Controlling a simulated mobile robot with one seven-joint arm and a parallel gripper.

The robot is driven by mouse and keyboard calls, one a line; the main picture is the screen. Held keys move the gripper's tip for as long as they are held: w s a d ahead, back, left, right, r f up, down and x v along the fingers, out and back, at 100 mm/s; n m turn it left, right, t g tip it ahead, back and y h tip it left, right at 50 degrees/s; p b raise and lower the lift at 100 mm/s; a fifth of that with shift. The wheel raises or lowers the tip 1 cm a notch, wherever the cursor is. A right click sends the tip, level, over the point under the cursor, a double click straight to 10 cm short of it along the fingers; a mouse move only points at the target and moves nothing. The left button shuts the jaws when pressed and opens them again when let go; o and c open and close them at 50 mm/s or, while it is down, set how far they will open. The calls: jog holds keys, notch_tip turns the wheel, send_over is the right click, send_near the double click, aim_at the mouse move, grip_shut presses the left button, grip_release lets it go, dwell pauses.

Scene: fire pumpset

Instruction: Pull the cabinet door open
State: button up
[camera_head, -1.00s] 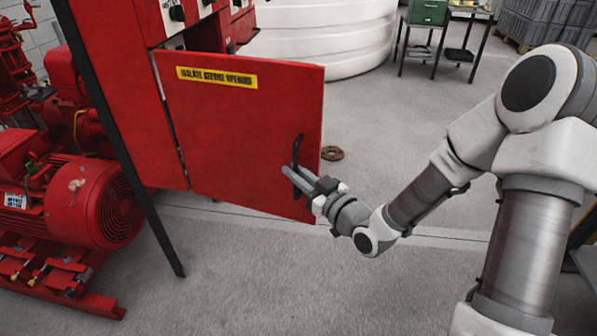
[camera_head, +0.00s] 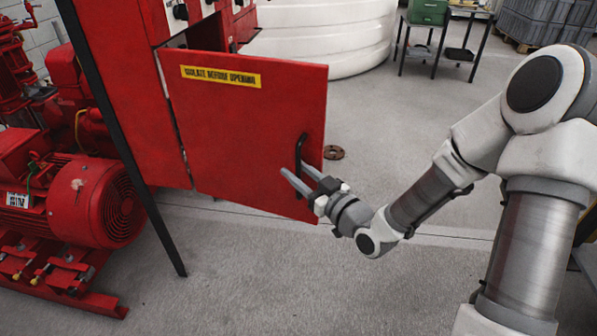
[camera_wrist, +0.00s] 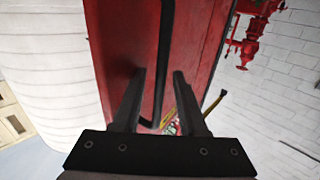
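The red cabinet door (camera_head: 240,130) stands swung out from the red cabinet (camera_head: 115,90), with a dark gap along its top. A yellow label is on its upper part. Its black bar handle (camera_head: 299,152) is near the free right edge. My gripper (camera_head: 295,169) is open beside the lower part of the handle, with its fingers spread apart. In the wrist view, the handle (camera_wrist: 163,60) appears in the space between the two fingers of my gripper (camera_wrist: 159,72); I cannot tell whether either touches it. The door (camera_wrist: 125,45) fills the middle behind them.
A red motor (camera_head: 95,200) stands at the left, behind a thin black post (camera_head: 130,150). A white tank (camera_head: 320,35) and a small table with a green box (camera_head: 428,12) are at the back. A rusty ring (camera_head: 333,152) lies on the floor. The floor in front is clear.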

jog(key=p+v, duration=1.2)
jog(key=v, duration=0.5)
jog(key=shift+s+p, duration=0.2)
jog(key=shift+p, duration=0.1)
jog(key=shift+d, duration=0.15)
jog(key=shift+w, duration=0.1)
